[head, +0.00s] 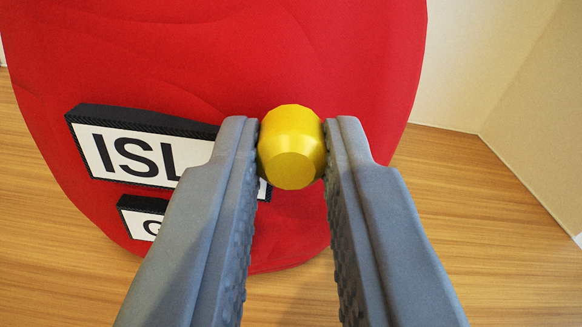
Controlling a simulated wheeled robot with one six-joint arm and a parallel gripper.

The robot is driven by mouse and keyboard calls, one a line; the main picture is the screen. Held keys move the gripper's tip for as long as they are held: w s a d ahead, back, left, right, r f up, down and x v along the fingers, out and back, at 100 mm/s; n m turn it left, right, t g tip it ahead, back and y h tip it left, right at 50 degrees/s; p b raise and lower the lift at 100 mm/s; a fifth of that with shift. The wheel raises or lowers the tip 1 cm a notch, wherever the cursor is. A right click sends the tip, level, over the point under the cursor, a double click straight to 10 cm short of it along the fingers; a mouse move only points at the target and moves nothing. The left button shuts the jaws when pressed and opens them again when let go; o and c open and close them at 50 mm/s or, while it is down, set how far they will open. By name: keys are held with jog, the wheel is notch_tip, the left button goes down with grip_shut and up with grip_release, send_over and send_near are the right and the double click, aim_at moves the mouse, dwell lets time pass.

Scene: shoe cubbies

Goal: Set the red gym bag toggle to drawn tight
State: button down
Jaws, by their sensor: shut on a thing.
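The red gym bag (330,50) fills the upper middle of the head view and stands on a wooden surface. A yellow toggle (292,145) with a faceted end shows in front of the bag. My gripper (292,150) is shut on the yellow toggle, with one grey finger touching it on each side. The cord and the part of the bag behind the toggle are hidden.
The bag carries a white label (130,150) reading "ISL", partly hidden by my left finger, and a smaller label (141,222) below it. A pale wall corner (480,132) stands at the right. The wooden surface (480,220) at the right is bare.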

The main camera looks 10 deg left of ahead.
aim_at(295, 150)
jog(key=r, duration=0.2)
jog(key=w+r, duration=0.1)
jog(key=r, duration=0.1)
jog(key=shift+a+r, duration=0.1)
jog(key=shift+r, duration=0.05)
jog(key=c, duration=1.3)
grip_release()
jog(key=shift+s, duration=0.15)
jog(key=v, duration=1.7)
